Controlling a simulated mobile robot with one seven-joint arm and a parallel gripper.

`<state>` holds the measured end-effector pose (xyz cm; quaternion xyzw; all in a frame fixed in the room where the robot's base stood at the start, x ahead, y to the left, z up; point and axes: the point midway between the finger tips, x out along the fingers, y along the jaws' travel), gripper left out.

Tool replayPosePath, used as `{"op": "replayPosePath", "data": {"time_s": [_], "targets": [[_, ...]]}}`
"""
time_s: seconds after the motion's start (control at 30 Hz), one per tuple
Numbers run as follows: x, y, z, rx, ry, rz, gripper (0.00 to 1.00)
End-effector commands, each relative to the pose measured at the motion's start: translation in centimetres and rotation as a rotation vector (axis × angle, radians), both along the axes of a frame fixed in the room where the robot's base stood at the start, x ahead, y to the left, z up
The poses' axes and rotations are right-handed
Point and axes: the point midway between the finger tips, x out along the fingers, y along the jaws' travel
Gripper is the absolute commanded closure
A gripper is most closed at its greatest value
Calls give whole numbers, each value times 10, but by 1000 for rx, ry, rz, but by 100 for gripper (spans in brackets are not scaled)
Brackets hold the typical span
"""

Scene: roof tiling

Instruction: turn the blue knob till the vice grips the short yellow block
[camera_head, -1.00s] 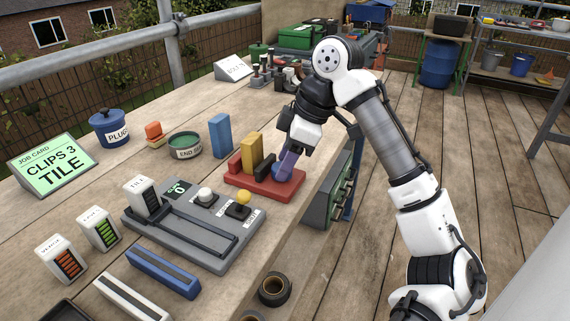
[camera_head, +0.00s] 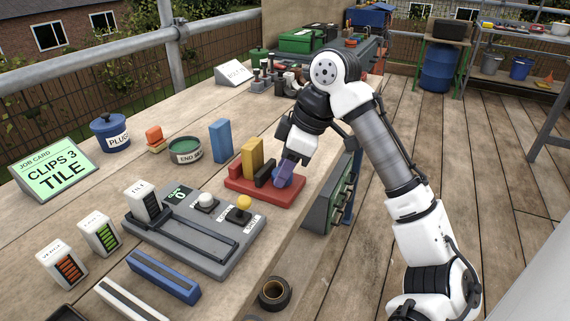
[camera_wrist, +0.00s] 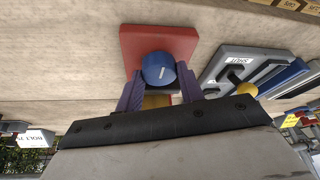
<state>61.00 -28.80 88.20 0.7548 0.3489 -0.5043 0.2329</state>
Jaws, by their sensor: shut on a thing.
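The vice has a red base (camera_head: 264,190) on the bench, with a dark jaw (camera_head: 264,175) on its knob side. The short yellow block (camera_head: 253,153) stands upright between the jaws; I cannot tell if the dark jaw touches it. The blue knob (camera_head: 284,180) is at the vice's right end. My gripper (camera_head: 286,173) is shut on the knob from above. In the wrist view the two purple fingers stand at either side of the round blue knob (camera_wrist: 158,69), which has a white mark on its face. The fingers hide part of the knob in the head view.
A tall blue block (camera_head: 220,140) and a green tin (camera_head: 186,150) stand behind the vice. A grey fixture (camera_head: 195,235) with a white and a yellow button lies in front of it. The bench edge is close on the right.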

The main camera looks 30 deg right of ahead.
Motion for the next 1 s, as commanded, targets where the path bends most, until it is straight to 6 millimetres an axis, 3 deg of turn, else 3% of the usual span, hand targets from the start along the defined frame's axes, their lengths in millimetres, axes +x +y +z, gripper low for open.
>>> {"op": "replayPosePath", "data": {"time_s": [0.7,1.0], "targets": [[-3,2,3,0,1,-556,85],[-3,3,2,-1,2,-711,85]]}}
